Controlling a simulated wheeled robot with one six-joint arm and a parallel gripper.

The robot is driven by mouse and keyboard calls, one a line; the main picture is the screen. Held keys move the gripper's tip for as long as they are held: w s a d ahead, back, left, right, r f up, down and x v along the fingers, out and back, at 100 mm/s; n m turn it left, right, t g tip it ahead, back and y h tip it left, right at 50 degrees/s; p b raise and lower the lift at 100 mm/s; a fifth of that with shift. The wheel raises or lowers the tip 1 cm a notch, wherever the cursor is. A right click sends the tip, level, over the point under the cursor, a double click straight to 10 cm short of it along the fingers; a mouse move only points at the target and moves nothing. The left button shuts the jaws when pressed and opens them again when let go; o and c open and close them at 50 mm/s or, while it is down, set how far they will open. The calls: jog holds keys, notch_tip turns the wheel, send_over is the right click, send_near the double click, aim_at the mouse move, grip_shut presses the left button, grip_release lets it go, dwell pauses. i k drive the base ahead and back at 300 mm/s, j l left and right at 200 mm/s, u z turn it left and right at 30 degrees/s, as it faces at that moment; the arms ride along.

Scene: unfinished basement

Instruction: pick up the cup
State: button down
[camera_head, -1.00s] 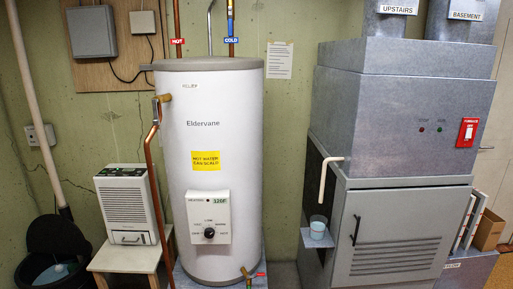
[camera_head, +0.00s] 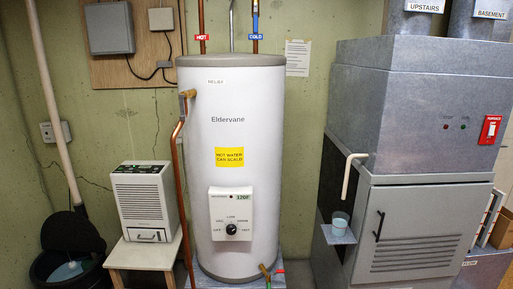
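A small translucent cup (camera_head: 340,224) with a pale blue tint stands upright on a small grey shelf (camera_head: 338,237) at the left side of the furnace. It sits just below the open end of a white pipe (camera_head: 347,177) that bends down from the furnace. My gripper is not in view.
The grey metal furnace (camera_head: 424,108) fills the right, with a vented door and handle. The white water heater (camera_head: 228,125) stands in the middle. A dehumidifier (camera_head: 145,202) on a low stool (camera_head: 145,257) and a black bin (camera_head: 44,268) are at left. A narrow gap separates heater and furnace.

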aim_at(340, 224)
jog(key=u, duration=1.6)
jog(key=z, duration=2.05)
jog(key=i+j+u, duration=0.1)
jog(key=i+j, duration=0.2)
jog(key=i, duration=0.2)
jog(key=i+j+u, duration=0.1)
jog(key=i+j, duration=0.2)
jog(key=i, duration=0.2)
jog(key=i+j+u, duration=0.15)
jog(key=i, duration=0.35)
jog(key=j, duration=0.1)
